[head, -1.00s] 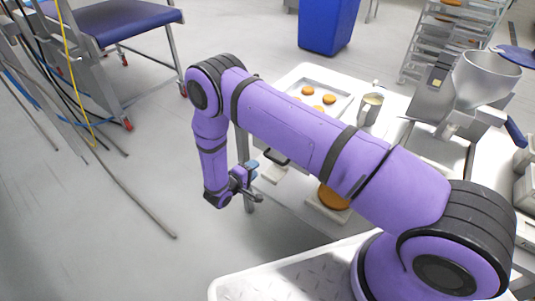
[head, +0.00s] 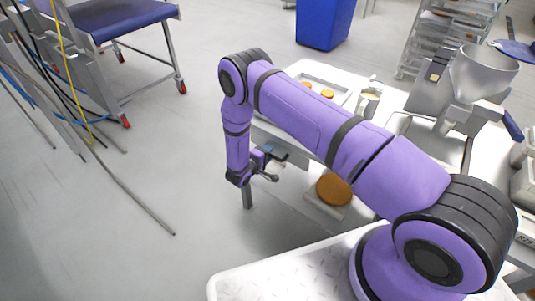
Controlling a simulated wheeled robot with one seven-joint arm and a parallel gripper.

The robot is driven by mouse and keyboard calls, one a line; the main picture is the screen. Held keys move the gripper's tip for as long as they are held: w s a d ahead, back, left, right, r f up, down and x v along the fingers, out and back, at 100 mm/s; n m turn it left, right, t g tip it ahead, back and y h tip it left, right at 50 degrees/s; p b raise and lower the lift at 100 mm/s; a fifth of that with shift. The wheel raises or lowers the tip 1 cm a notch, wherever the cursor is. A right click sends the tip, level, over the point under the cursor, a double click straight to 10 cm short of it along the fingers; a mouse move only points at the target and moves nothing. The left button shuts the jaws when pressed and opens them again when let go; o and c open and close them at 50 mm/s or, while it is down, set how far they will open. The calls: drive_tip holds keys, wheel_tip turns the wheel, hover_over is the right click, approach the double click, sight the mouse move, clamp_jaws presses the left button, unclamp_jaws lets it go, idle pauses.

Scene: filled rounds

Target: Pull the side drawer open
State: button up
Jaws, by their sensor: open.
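The side drawer (head: 297,157) is a pale front under the near-left edge of the white work table. Its dark handle lies close to my gripper and is mostly hidden by it. The drawer looks shut, though my arm covers part of it. My gripper (head: 267,169) is at the end of the downward-bent purple arm, just in front of the drawer front. Its jaws are open and nothing shows between them. I cannot tell whether a finger touches the handle.
A tray (head: 341,86) with orange rounds and a metal jug (head: 369,101) stand on the table. A large orange round (head: 333,189) lies on a pale board below. A metal hopper (head: 483,76) stands at right.

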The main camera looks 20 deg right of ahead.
clamp_jaws()
drive_tip(key=f+v, duration=0.2)
drive_tip(key=v, duration=1)
drive_tip(key=a+f+v, duration=0.1)
drive_tip(key=f+v, duration=0.2)
drive_tip(key=v, duration=0.8)
drive_tip(key=shift+s+a, duration=0.2)
drive_tip(key=shift+s, duration=0.3)
drive_tip(key=shift+r, duration=0.1)
unclamp_jaws()
